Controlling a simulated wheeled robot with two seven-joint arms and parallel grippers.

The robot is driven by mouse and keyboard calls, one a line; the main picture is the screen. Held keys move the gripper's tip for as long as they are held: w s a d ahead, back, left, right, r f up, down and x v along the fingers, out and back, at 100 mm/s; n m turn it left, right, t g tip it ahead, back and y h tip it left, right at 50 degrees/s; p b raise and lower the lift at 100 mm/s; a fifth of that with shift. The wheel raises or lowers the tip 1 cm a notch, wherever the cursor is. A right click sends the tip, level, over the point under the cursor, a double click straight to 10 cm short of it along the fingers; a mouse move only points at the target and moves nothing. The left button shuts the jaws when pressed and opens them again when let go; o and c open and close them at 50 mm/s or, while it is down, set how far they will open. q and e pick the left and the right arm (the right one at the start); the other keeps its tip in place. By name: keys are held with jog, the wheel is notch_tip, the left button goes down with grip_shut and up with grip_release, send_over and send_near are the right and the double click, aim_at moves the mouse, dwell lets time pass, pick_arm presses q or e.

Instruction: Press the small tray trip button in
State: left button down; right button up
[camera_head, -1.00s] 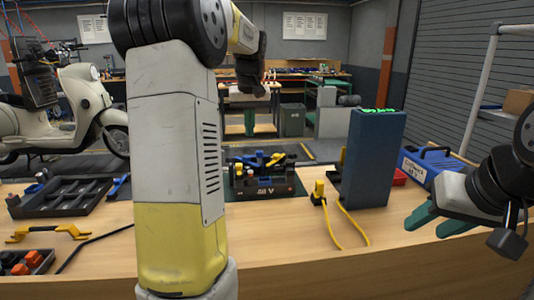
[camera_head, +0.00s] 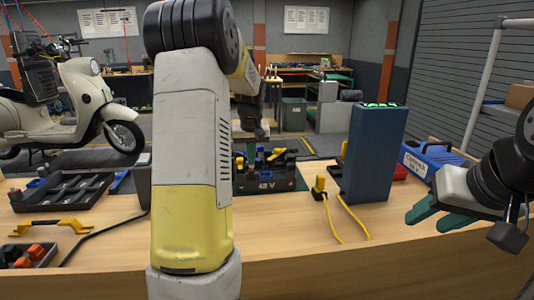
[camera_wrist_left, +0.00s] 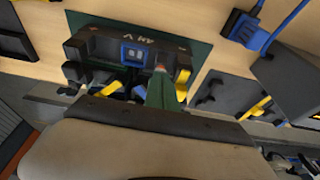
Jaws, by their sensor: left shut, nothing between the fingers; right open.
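The dark unit marked 48 V (camera_head: 267,186) stands on the bench behind my left arm, with blue and yellow parts on top. It also shows in the left wrist view, where its marked front (camera_wrist_left: 150,39) is upside down and carries a blue square fitting (camera_wrist_left: 137,54). My left gripper (camera_head: 251,155) is shut and empty, pointing down at the unit; its green fingers (camera_wrist_left: 160,88) reach its rim, but I cannot tell whether they touch. A small tray (camera_head: 50,258) with orange pieces lies at the front left. I cannot clearly make out a trip button. My right gripper (camera_head: 435,215) is open and empty.
A tall blue box (camera_head: 373,155) stands right of the unit, beside a yellow plug (camera_head: 320,188) with a cable. A compartment tray (camera_head: 45,200) and a yellow handle (camera_head: 50,226) lie left. The front middle of the bench is clear.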

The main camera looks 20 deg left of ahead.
pick_arm(q)
jog(key=shift+f, duration=0.1)
jog(key=shift+f, duration=0.9)
jog(key=shift+s+f, duration=0.25)
jog(key=shift+f, duration=0.15)
jog(key=shift+r, duration=0.1)
jog(key=shift+w+r, duration=0.1)
jog(key=shift+r, duration=0.15)
notch_tip(320, 180, up, 5)
jog(key=shift+w+r, duration=0.1)
jog(key=shift+r, duration=0.05)
jog(key=v, duration=0.9)
jog(key=shift+r, duration=0.2)
